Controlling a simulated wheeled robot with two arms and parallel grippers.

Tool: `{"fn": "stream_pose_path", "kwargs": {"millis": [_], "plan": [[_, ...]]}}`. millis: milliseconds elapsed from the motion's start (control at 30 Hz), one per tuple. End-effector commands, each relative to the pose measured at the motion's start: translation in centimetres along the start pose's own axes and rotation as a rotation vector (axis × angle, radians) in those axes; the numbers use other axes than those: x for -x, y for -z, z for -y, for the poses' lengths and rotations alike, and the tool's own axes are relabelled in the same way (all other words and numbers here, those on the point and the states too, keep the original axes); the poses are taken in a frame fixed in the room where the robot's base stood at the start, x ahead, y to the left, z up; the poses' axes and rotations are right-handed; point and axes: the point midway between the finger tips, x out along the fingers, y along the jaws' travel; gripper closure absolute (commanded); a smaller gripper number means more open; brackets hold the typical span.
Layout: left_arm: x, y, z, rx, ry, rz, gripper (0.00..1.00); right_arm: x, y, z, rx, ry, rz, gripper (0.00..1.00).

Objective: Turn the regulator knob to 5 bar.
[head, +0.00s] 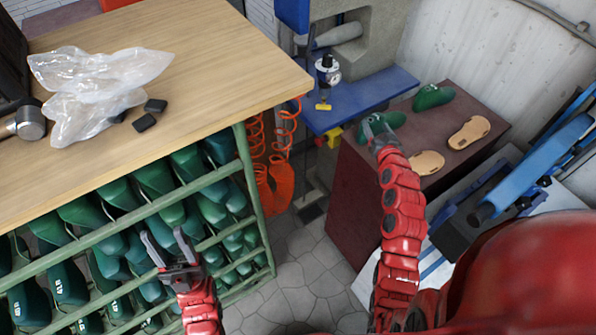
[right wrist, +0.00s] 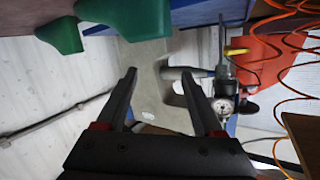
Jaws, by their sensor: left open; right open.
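The pressure regulator (head: 326,66) stands at the edge of the blue bench, with a dark knob on top and a round white gauge (head: 334,77) on its front. The gauge also shows in the right wrist view (right wrist: 222,107), beyond the right fingertip; its reading is too small to tell. My right gripper (head: 373,121) is open and empty, to the right of the regulator and apart from it, in front of a green shoe last (head: 391,121). Its open jaws show in the right wrist view (right wrist: 159,73). My left gripper (head: 163,234) is open and empty in front of the rack.
The blue bench (head: 385,90) carries a grey machine (head: 375,35). Orange coiled hoses (head: 283,150) hang left of it. A brown table (head: 465,105) holds green lasts and tan soles (head: 469,132). The wooden worktop (head: 215,60) and the green rack (head: 256,200) fill the left.

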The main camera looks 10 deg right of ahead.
Motion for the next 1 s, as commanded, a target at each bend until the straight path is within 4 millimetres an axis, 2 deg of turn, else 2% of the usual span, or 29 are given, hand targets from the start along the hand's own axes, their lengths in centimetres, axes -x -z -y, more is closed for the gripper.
{"fn": "stream_pose_path", "kwargs": {"millis": [33,133,267,533,700,1000], "plan": [[0.0,0.0,0.0,0.0,0.0,0.0,0.5,0.0,-0.8,-0.2,0.004,-0.027,-0.01,0.31],[0.1,0.0,0.0,0.0,0.0,0.0,0.5,0.3,-1.5,-0.7,0.014,-0.069,-0.057,0.31],[0.1,0.0,0.0,0.0,0.0,0.0,0.5,0.8,-1.5,0.3,0.045,-0.061,-0.142,0.31],[0.2,0.0,0.0,0.0,0.0,0.0,0.5,2.2,-1.3,5.3,0.113,0.095,-0.264,0.31],[0.2,0.0,0.0,0.0,0.0,0.0,0.5,3.4,-2.5,9.3,0.152,0.235,-0.287,0.31],[0.3,0.0,0.0,0.0,0.0,0.0,0.5,5.4,-4.9,14.7,0.194,0.449,-0.271,0.31]]}}
